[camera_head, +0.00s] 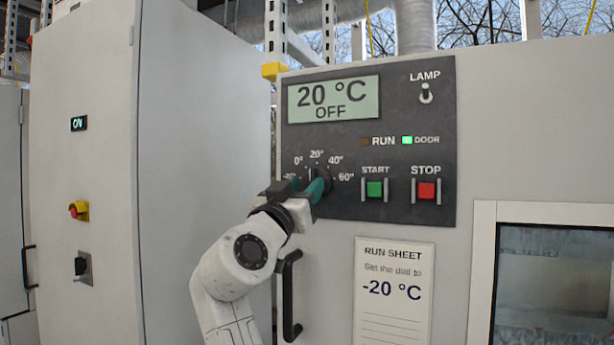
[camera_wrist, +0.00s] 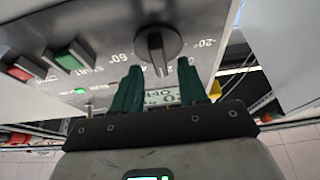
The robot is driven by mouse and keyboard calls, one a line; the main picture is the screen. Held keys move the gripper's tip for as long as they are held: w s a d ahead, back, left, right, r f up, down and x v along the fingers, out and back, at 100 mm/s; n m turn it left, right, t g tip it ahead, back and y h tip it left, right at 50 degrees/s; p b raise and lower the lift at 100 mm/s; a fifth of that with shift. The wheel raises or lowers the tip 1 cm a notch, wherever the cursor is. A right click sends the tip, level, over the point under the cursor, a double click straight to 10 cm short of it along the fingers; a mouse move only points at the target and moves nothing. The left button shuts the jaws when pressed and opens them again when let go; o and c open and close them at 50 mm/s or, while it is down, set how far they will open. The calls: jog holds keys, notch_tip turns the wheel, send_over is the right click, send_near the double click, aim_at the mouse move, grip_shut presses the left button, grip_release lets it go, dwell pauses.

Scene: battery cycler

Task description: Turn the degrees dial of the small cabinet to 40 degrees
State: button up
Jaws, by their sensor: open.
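The degrees dial (camera_head: 321,173) is a dark round knob on the dark control panel, with marks from -20° to 60° around it. Its light pointer line looks upright, near the 20° mark. The display (camera_head: 333,98) reads 20 °C OFF. My gripper (camera_head: 311,187) is in front of the dial's lower left and hides part of it and of the -20° mark. In the wrist view the dial (camera_wrist: 158,43) lies just beyond the two green fingertips, and my gripper (camera_wrist: 160,68) is open with a gap between them. I cannot tell whether they touch the dial.
The START button (camera_head: 375,189), STOP button (camera_head: 426,190) and LAMP switch (camera_head: 425,93) are right of the dial. The green DOOR light (camera_head: 407,140) is lit. A run sheet (camera_head: 393,295) below reads -20 °C. A black door handle (camera_head: 290,295) stands beside my arm.

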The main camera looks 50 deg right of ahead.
jog(key=shift+x, duration=1.05)
grip_shut()
